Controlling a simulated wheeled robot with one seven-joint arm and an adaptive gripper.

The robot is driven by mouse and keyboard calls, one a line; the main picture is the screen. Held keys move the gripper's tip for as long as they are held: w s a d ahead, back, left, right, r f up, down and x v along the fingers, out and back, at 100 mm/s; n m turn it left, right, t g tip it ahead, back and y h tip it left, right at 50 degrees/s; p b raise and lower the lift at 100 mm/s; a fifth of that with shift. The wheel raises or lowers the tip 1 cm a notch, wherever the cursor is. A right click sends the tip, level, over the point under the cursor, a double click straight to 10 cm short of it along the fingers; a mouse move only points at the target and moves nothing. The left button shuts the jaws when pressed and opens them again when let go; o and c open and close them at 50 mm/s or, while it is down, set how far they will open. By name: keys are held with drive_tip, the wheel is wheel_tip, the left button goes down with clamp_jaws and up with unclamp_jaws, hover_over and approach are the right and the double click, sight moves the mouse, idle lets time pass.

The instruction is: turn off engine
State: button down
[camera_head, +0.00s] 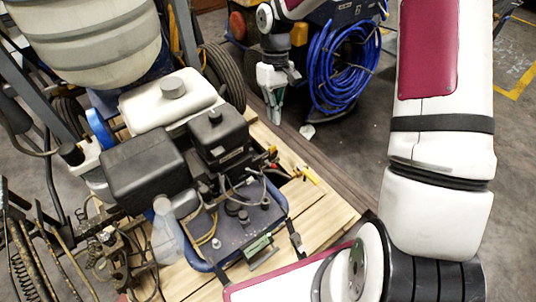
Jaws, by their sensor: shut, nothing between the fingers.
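The line striper's engine (150,165) sits on a wooden pallet, with a black cover, a second black box (218,138) beside it and a white fuel tank (165,98) behind. A panel (240,222) with knobs and cables lies in front of it. I cannot make out which part is the engine switch. My gripper (275,108) is shut and empty. It points down beyond the pallet's right edge, apart from the engine, with a coil of blue hose behind it on the right.
The blue hose (345,65) hangs on a machine at the back. A large whitish tank (85,40) stands at the upper left. Springs and rods (30,255) crowd the lower left. The pallet (325,205) has bare boards on its right. My arm fills the right side.

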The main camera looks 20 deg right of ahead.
sight(272, 165)
drive_tip(key=shift+w+f, duration=0.3)
drive_tip(key=shift+f, duration=0.2)
drive_tip(key=shift+w+f, duration=0.3)
drive_tip(key=shift+f, duration=0.2)
drive_tip(key=b+x, duration=0.5)
drive_tip(key=x, duration=0.9)
drive_tip(key=shift+s+a+r+b, duration=0.1)
drive_tip(key=shift+s+a+b, duration=0.1)
drive_tip(key=shift+b, duration=0.1)
